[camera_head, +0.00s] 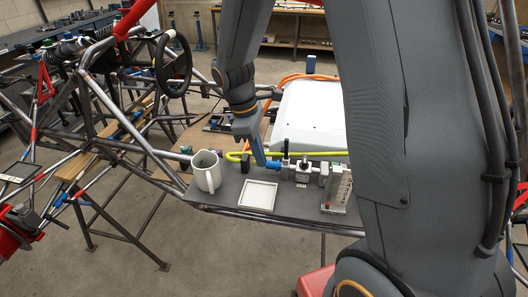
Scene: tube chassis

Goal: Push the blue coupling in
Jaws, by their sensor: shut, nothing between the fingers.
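A blue part, which looks like the blue coupling (273,165), is at the left end of a row of grey metal fittings (303,170) on the dark grey board. My gripper (260,152) points down from above and reaches the left side of this blue part. The gripper is shut, with nothing seen between its fingers. Its tip and the coupling overlap in the view. I cannot tell where one ends and the other begins, whether they touch, or how deep the coupling sits.
A light grey mug (206,172) and a white square tray (259,196) stand on the dark grey board (226,188). A yellow-green hose (325,153) runs behind the fittings. A small gauge-like block (338,190) stands at right. A white case (309,112) is behind; tube framing surrounds the board.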

